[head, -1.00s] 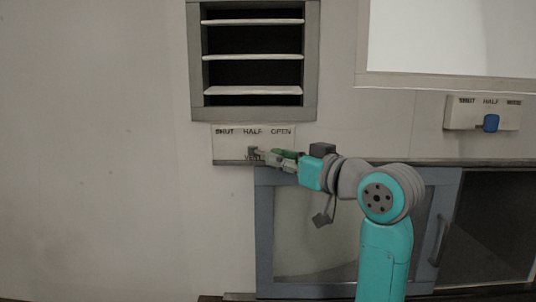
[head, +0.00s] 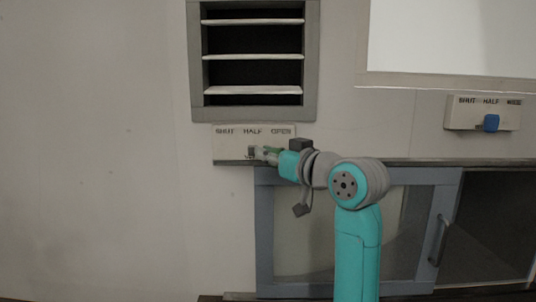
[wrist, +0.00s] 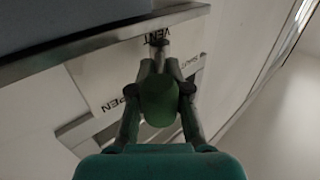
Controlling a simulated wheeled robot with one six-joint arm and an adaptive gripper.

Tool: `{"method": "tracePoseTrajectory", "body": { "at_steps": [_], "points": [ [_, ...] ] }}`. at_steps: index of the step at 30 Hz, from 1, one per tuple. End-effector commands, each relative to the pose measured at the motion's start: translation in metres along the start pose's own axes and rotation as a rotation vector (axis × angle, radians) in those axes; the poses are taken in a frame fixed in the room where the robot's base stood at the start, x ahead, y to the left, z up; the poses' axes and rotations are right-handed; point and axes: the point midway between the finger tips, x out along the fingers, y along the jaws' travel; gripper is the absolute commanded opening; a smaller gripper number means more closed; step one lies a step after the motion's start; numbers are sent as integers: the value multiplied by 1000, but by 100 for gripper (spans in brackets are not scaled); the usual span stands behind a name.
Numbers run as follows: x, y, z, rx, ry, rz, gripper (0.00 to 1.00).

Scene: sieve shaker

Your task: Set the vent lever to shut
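The vent lever panel (head: 228,145) is a pale plate on the wall marked SHUT, HALF and OPEN from left to right. The vent lever has a dark stub (head: 252,150) and a green part (head: 271,150); the green part (wrist: 160,100) is large in the wrist view. The lever stands out from the panel, roughly below HALF to OPEN; its exact setting is hard to tell. My gripper (head: 260,153) is at the lever from the right. In the wrist view its fingers (wrist: 159,70) lie on both sides of the lever and close in near the stub, below the VENT label.
A slatted vent (head: 253,60) is above the panel. A blue-grey framed glass door (head: 265,230) is below it. Another panel with a blue lever (head: 491,123) is at the right, under a bright window (head: 450,40). The wall at the left is clear.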

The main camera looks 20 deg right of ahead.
Motion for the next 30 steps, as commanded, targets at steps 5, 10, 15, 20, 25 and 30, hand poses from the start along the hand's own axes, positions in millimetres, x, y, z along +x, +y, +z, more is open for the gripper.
{"method": "tracePoseTrajectory", "body": {
  "at_steps": [5,10,15,20,25,30],
  "points": [
    [-1,0,1,0,-1,1,0],
    [0,-2,1,0,-1,21,0],
    [0,-7,1,-1,-2,83,0],
    [1,-14,2,0,-3,184,0],
    [3,-23,2,0,-4,322,0],
    [7,-31,2,1,-5,466,0]
  ]
}}
